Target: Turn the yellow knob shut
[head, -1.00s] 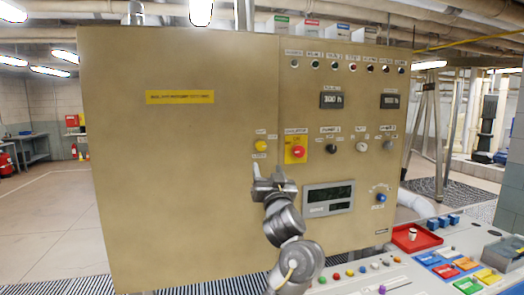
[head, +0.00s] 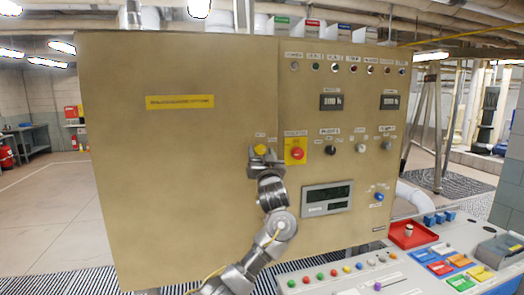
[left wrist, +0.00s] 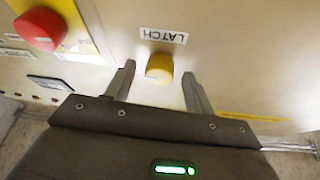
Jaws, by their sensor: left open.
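The yellow knob (head: 260,149) sits on the tan cabinet front, left of the red emergency button. In the left wrist view the yellow knob (left wrist: 159,67) is by a label reading LATCH. My left gripper (head: 265,156) is at the knob, its fingers pointing at the panel. In the left wrist view the open fingers of the left gripper (left wrist: 157,82) stand on either side of the knob, with a gap showing on both sides. Whether the fingertips reach past the knob's face is hard to tell. My right gripper is not in view.
The red button (head: 297,153) on its yellow plate is close to the right of the knob; it also shows in the left wrist view (left wrist: 40,29). A display (head: 328,198) lies lower right. A console (head: 400,268) with buttons and a red tray (head: 414,236) stands in front at right.

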